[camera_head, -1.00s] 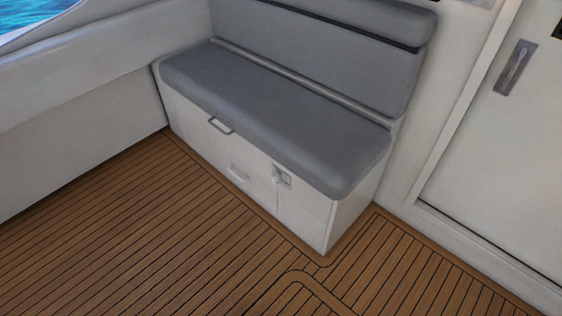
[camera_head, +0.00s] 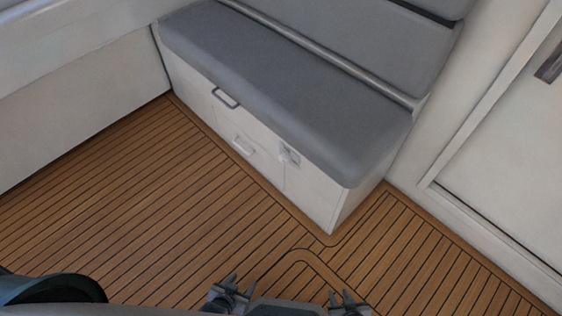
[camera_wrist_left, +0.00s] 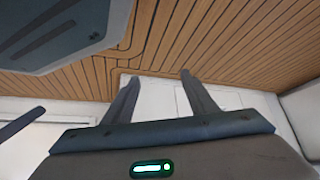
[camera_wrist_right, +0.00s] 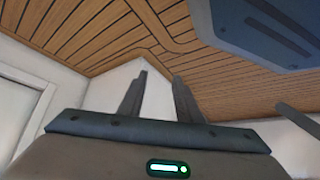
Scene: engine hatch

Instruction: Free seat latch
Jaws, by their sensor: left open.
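The grey-cushioned bench seat (camera_head: 290,75) stands against the wall in the head view. On its white front, a small seat latch (camera_head: 289,154) sits near the right end, below the cushion; its exact position is too small to tell. My left gripper (camera_head: 230,285) is at the bottom of the head view, well short of the bench. It is open and empty in the left wrist view (camera_wrist_left: 158,74). My right gripper (camera_head: 343,297) is to its right, also clear of the bench. Its fingers stand apart and empty in the right wrist view (camera_wrist_right: 160,75).
A grey handle (camera_head: 225,98) sits under the cushion edge and a white pull (camera_head: 243,146) lower on the bench front. A white door (camera_head: 510,160) is at the right. The slatted wooden floor (camera_head: 130,200) before the bench is clear.

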